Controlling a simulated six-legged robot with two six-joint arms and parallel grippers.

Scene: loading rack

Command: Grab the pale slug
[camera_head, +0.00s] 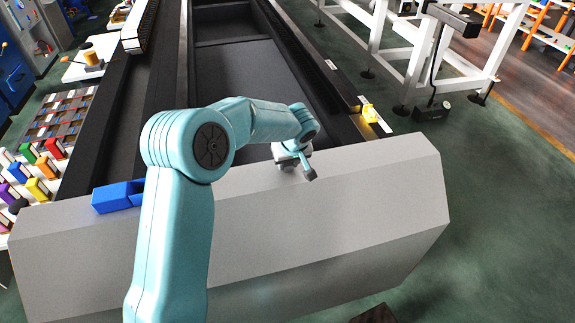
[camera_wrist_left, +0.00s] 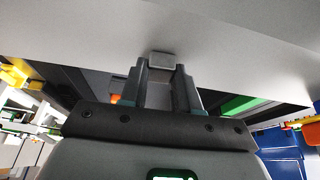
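A small pale grey block, likely the pale slug (camera_wrist_left: 161,61), shows at the fingertips of my left gripper (camera_wrist_left: 162,67) in the left wrist view. The two fingers stand apart, one on each side of it. Its width about fills the gap, but I cannot tell whether the fingers touch it. In the head view my left gripper (camera_head: 294,167) is low over the top of a light grey bench (camera_head: 350,185), near its back edge. The slug cannot be made out clearly there. My right gripper is in neither view.
A blue block (camera_head: 117,197) lies on the bench left of my arm. A dark trough (camera_head: 240,70) lies behind. Several coloured blocks stand on a rack at far left. The bench's right part is clear.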

